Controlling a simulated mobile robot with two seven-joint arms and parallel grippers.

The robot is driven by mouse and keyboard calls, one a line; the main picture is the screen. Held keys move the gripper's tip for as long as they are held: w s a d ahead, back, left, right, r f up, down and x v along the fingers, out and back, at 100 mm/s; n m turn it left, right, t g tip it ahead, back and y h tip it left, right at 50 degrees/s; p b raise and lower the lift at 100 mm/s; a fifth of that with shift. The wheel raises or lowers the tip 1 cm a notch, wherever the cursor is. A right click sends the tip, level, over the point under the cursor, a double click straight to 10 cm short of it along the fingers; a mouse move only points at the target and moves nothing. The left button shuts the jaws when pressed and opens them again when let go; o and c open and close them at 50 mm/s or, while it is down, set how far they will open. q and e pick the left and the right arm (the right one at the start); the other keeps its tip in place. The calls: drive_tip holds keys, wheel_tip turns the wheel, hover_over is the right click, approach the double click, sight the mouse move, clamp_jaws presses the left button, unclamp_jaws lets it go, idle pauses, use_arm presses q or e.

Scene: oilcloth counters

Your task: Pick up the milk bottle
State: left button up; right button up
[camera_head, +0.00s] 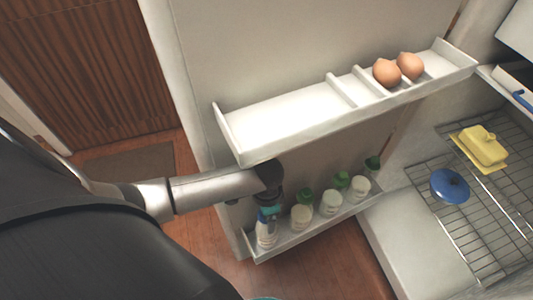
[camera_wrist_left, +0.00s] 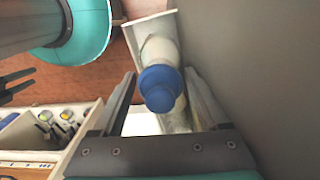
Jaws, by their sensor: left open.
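The milk bottle (camera_head: 266,236) is white with a blue cap. It stands upright at the near left end of the lower door shelf. In the left wrist view the bottle (camera_wrist_left: 160,50) shows its blue cap toward the camera, between the two fingers. My left gripper (camera_head: 270,196) is above the bottle, under the upper shelf, and partly hides its top. In the left wrist view my left gripper (camera_wrist_left: 159,76) is open, with a finger on each side of the cap. I cannot tell whether either finger touches it.
The lower door shelf (camera_head: 300,236) also holds several green-capped jars (camera_head: 330,203). The upper door shelf (camera_head: 285,115), with two eggs (camera_head: 388,72), overhangs my arm. Inside the fridge, a blue-lidded pot (camera_head: 449,186) and a yellow butter dish (camera_head: 482,146) sit on a wire rack.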

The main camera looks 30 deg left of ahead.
use_arm(q)
clamp_jaws()
idle(0.6)
